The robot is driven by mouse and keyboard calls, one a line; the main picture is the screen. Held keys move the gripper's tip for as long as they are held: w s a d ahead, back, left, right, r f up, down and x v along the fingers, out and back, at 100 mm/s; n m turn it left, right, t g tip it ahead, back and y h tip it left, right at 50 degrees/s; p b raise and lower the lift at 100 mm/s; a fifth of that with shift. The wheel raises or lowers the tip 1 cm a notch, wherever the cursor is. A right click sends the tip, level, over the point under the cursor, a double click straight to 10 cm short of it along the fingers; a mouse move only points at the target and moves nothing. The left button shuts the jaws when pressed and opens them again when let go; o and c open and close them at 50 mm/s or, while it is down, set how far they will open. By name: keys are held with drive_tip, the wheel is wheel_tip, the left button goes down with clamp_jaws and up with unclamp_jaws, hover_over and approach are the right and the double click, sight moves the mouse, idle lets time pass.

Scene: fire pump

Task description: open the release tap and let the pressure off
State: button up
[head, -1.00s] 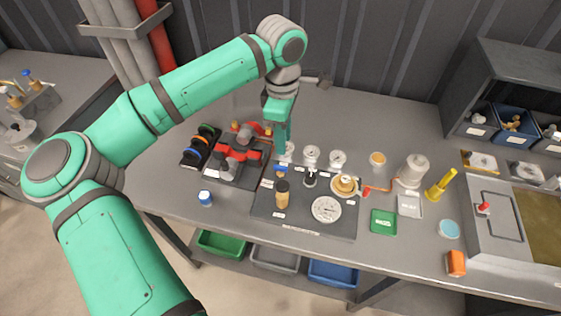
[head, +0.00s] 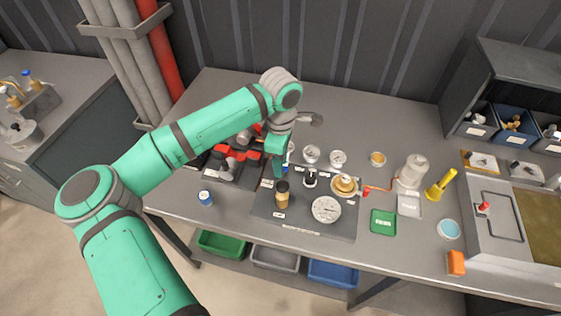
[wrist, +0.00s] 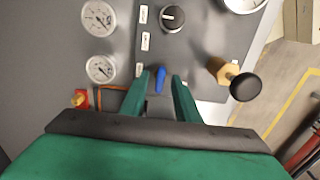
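A small tap with a blue lever (wrist: 159,78) stands on the dark pump panel (head: 262,210); its label is too small to read. My gripper (wrist: 160,84) points down at it, its two green fingers apart, one on each side of the blue lever. I see gaps beside the lever and cannot tell any contact. In the head view my gripper (head: 281,166) mostly hides the tap. A brass fitting with a black knob (wrist: 244,86) stands just right of the fingers, and it also shows in the head view (head: 282,196).
A black dial knob (wrist: 172,18) and a large gauge (head: 326,209) share the panel. Two small gauges (wrist: 100,17) (wrist: 101,68) lie to the left in the wrist view. A red device (head: 236,158) stands left of the panel. The table behind the gauges is clear.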

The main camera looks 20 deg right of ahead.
clamp_jaws()
